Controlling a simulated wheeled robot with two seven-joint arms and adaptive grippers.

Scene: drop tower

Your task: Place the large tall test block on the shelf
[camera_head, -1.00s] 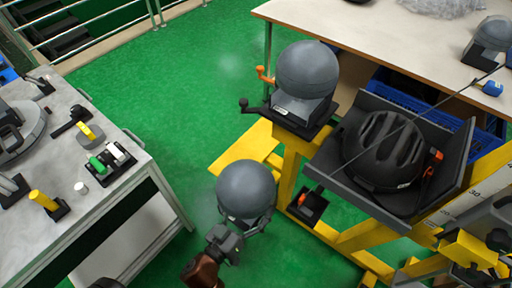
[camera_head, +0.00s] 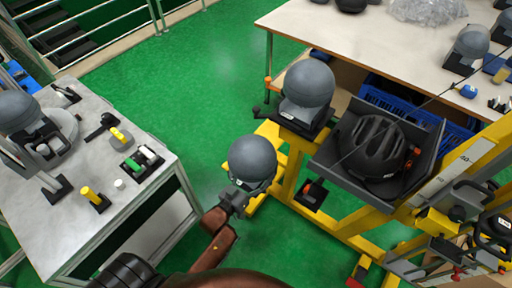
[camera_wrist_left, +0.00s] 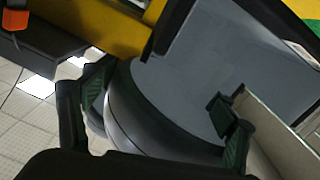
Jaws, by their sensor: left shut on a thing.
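My left gripper (camera_head: 238,200) is shut on a large grey rounded test block (camera_head: 252,160) with a darker base. It holds the block in the air over the green floor, left of the yellow drop tower frame (camera_head: 286,190). In the left wrist view the two fingers (camera_wrist_left: 160,115) straddle the smooth grey block (camera_wrist_left: 185,85), which fills the middle. A similar grey block (camera_head: 308,84) stands upright on a small black shelf (camera_head: 300,128) on the tower, beyond and right of the held one. My right gripper is not in view.
A black helmet (camera_head: 378,147) sits in the tower's dark cradle (camera_head: 330,150). A grey table (camera_head: 60,225) at left bears another grey block (camera_head: 18,110) and small tools. A wooden workbench (camera_head: 310,30) stands behind. Green floor (camera_head: 190,95) is open between the table and tower.

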